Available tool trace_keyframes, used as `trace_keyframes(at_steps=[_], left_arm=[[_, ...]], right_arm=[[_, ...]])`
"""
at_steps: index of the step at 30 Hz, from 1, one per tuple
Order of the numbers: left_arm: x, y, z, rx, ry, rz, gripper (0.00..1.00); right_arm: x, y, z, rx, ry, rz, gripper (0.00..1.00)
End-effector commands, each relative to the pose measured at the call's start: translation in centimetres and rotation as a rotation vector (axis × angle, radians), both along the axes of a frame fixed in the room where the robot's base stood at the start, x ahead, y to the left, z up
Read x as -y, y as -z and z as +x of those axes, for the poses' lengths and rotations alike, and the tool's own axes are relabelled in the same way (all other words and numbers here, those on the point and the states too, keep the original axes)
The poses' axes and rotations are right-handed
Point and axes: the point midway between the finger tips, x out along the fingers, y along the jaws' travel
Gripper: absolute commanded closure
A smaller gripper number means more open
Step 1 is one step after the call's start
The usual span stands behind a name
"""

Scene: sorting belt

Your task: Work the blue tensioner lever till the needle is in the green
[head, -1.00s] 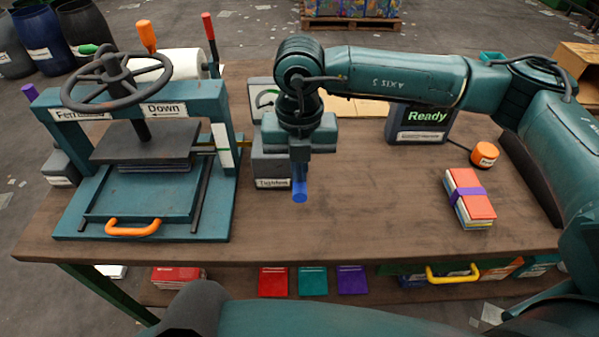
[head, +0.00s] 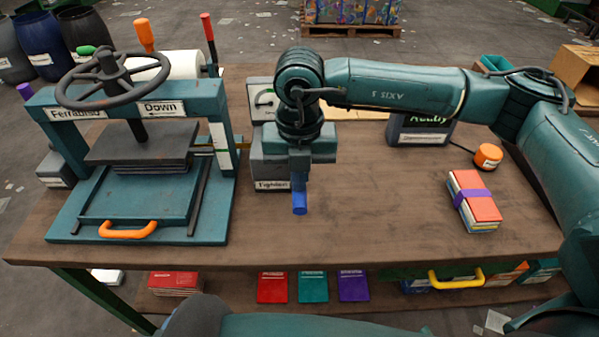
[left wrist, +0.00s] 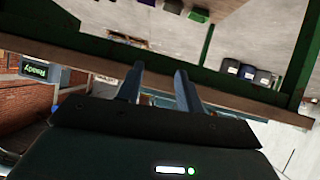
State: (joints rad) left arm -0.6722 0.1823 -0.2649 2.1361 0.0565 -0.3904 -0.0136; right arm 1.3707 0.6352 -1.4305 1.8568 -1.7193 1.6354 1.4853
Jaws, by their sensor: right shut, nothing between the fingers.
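The blue tensioner lever (head: 300,204) points toward me from the grey box labelled "Tighten" (head: 271,185); its upper part is hidden. My right gripper (head: 299,178) is directly above and behind the lever's visible end, pointing down. It is shut with nothing held; whether it touches the lever I cannot tell. The gauge (head: 262,101) behind the box shows a green arc and a dark needle, partly covered by my right arm; the needle's exact reading is unclear. My left gripper (left wrist: 157,72) is open and empty in the left wrist view, away from the lever.
The press (head: 140,165) with its handwheel fills the table's left side. A strapped bundle of books (head: 474,205), an orange button (head: 488,156) and the "Ready" display (head: 420,128) are at right. The table (head: 370,215) is clear in front of my right gripper.

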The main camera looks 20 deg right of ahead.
Motion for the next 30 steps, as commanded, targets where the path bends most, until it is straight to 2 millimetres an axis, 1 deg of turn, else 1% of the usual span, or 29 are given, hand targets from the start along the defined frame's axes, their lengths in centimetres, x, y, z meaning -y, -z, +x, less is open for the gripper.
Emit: trace_keyframes(at_steps=[1, 12, 30], left_arm=[[0.0, 0.3, 0.0, -0.001, 0.000, -0.002, 0.64], [0.1, 0.9, 0.0, -0.002, -0.003, -0.019, 0.64], [0.2, 1.3, 0.3, 0.008, -0.019, -0.052, 0.64]], right_arm=[[0.0, 0.3, 0.0, 0.000, 0.001, -0.001, 1.00], [0.0, 1.3, 0.0, 0.000, 0.001, -0.001, 1.00], [0.0, 2.8, 0.0, 0.001, 0.001, -0.001, 1.00]])
